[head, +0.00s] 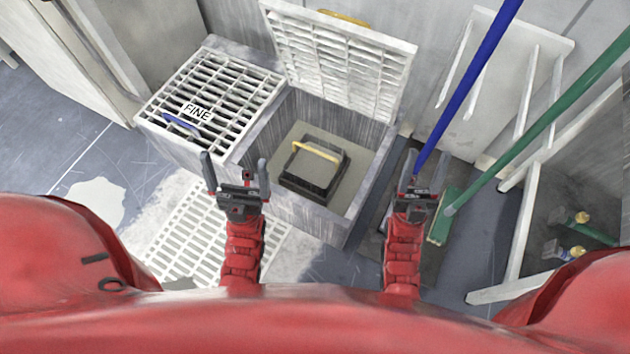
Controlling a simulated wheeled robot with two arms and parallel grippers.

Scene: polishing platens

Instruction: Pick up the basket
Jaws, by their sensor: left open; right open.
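The basket (313,172) is a dark square box with a yellowish handle (316,151) across its top. It sits inside the open bin (357,208), whose slatted lid (338,62) stands raised behind it. My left gripper (235,172) is open and empty, at the bin's left front edge and to the left of the basket. My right gripper (424,170) is open, to the right of the bin and apart from the basket. The blue pole's lower end shows at the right gripper's fingers; I cannot tell whether they touch.
A closed grated lid labelled FINE (208,95) with a blue handle is left of the open bin. A blue pole (468,82) and a green pole (545,120) lean at the right near a white rack (527,210). A floor grate (185,243) and pale puddle (97,200) are at left.

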